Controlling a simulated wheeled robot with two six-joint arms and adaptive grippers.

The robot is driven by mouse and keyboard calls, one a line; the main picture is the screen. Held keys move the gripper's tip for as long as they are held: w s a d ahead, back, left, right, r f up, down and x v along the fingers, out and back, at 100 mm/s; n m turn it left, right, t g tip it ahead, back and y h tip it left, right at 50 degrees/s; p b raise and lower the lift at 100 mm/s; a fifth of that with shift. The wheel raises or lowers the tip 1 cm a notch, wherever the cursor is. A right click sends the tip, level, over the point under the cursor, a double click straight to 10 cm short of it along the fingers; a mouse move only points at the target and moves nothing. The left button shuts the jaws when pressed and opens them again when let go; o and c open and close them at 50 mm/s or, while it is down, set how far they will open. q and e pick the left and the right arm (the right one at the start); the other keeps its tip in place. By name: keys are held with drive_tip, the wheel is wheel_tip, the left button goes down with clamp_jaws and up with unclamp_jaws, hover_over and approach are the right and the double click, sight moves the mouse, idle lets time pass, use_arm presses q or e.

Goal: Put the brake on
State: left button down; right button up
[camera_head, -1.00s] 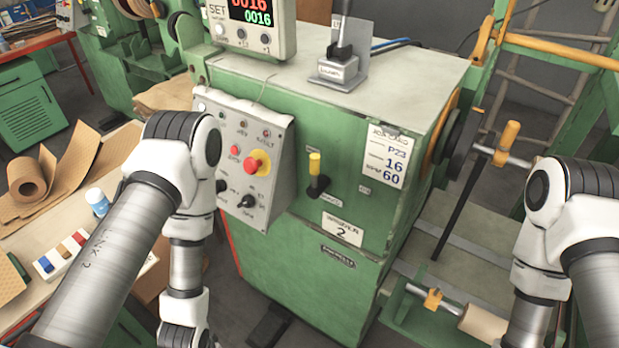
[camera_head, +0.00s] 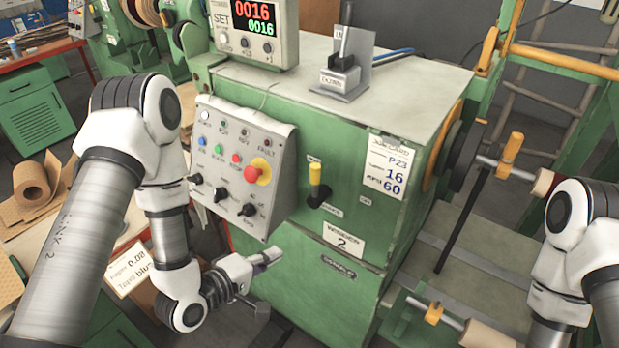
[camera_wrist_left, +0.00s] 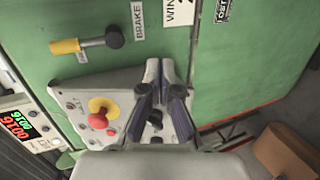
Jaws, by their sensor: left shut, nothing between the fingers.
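The brake lever (camera_head: 316,183) has a yellow handle on a black pivot, on the front of the green winder (camera_head: 330,243). Its handle points up in the head view. In the left wrist view the lever (camera_wrist_left: 85,44) lies beside a BRAKE label (camera_wrist_left: 138,20). My left gripper (camera_head: 270,257) is shut and empty, below the control panel and lower left of the lever, apart from it. In the left wrist view the shut fingers (camera_wrist_left: 161,68) stand in front of the panel's edge. My right arm shows at the right; its gripper is out of view.
The control panel (camera_head: 240,165) with a red stop button (camera_head: 257,170) juts out beside the lever. A shaft with an orange handle (camera_head: 512,148) is at the right.

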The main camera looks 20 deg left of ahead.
sight(319, 181)
use_arm(q)
drive_tip(key=w+a+r+n+t, duration=0.1)
drive_tip(key=w+r+t, duration=0.3)
drive_tip(key=r, duration=0.7)
drive_tip(key=shift+w+a+r+h, duration=0.2)
drive_tip(key=shift+a+r+h, duration=0.1)
drive_tip(key=shift+a+h, duration=0.1)
drive_tip(key=b+x, duration=0.7)
drive_tip(key=x, duration=0.3)
drive_tip(key=shift+b, duration=0.35)
drive_tip(key=shift+d, duration=0.1)
drive_tip(key=shift+w, duration=0.1)
